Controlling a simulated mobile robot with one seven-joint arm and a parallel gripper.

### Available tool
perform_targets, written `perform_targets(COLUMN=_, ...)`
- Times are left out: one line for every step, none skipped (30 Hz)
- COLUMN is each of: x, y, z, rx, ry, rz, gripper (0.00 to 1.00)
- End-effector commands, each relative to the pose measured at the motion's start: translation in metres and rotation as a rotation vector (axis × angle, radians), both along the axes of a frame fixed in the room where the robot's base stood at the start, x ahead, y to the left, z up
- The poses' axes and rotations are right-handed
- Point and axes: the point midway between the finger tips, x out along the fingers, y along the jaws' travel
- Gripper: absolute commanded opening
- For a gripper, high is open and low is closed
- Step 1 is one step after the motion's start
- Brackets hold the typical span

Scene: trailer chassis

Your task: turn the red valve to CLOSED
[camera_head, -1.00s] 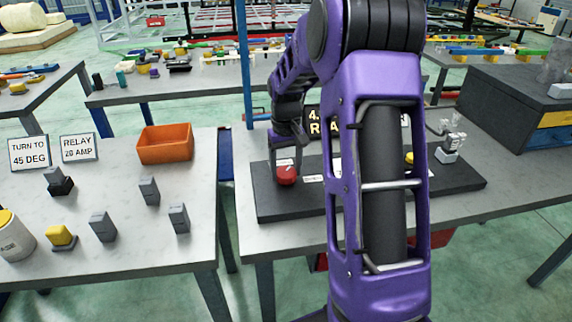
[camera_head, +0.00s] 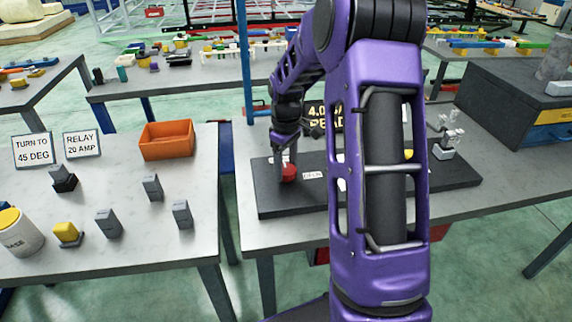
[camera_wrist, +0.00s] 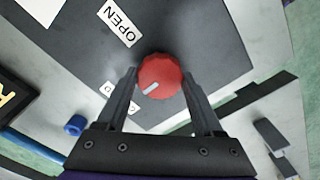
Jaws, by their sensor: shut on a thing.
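The red valve (camera_head: 289,173) is a round knob at the left end of a dark panel (camera_head: 272,205) on the table. In the wrist view the red valve (camera_wrist: 161,78) has a pale pointer mark toward its lower left. An OPEN label (camera_wrist: 119,23) lies at its upper left; another label (camera_wrist: 119,97), mostly hidden by a finger, lies at its lower left. My gripper (camera_wrist: 163,88) is shut on the valve, a finger on either side of it. In the head view my gripper (camera_head: 286,160) reaches down onto the valve from above.
My purple arm hides much of the panel's middle. A sign (camera_head: 325,116) stands behind the panel. On the left table are an orange bin (camera_head: 167,141), several grey blocks and a white cylinder (camera_head: 19,233). A dark cabinet (camera_head: 515,105) stands at the right.

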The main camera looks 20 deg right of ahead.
Motion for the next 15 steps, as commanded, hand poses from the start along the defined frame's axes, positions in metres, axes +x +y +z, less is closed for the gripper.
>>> perform_targets(x=0.0009, y=0.0003, z=0.0009, rx=0.0, ry=-0.004, rz=0.006, gripper=0.13)
perform_targets(x=0.0009, y=0.0003, z=0.0008, rx=0.0, ry=-0.004, rz=0.008, gripper=0.13)
perform_targets(x=0.0009, y=0.0003, z=0.0008, rx=0.0, ry=-0.004, rz=0.011, gripper=0.13)
perform_targets(x=0.0009, y=0.0003, z=0.0008, rx=0.0, ry=-0.004, rz=0.012, gripper=0.13)
perform_targets(x=0.0009, y=0.0003, z=0.0007, rx=0.0, ry=-0.004, rz=0.013, gripper=0.13)
perform_targets(x=0.001, y=0.0003, z=0.0007, rx=0.0, ry=-0.004, rz=0.013, gripper=0.13)
perform_targets(x=0.0009, y=0.0003, z=0.0007, rx=0.0, ry=-0.004, rz=0.013, gripper=0.13)
perform_targets(x=0.0009, y=0.0003, z=0.0007, rx=-0.001, ry=-0.003, rz=0.013, gripper=0.13)
perform_targets(x=0.0009, y=0.0003, z=0.0007, rx=-0.001, ry=-0.003, rz=0.013, gripper=0.13)
perform_targets(x=0.0009, y=0.0003, z=0.0007, rx=-0.001, ry=-0.003, rz=0.013, gripper=0.13)
perform_targets(x=0.0009, y=0.0003, z=0.0007, rx=-0.001, ry=-0.003, rz=0.013, gripper=0.13)
perform_targets(x=0.0009, y=0.0003, z=0.0008, rx=-0.001, ry=-0.003, rz=0.013, gripper=0.13)
perform_targets(x=0.0009, y=0.0003, z=0.0008, rx=-0.001, ry=-0.003, rz=0.013, gripper=0.13)
perform_targets(x=0.0009, y=0.0003, z=0.0008, rx=-0.001, ry=-0.003, rz=0.013, gripper=0.7)
perform_targets(x=0.0009, y=0.0003, z=0.0008, rx=-0.001, ry=-0.003, rz=0.013, gripper=0.78)
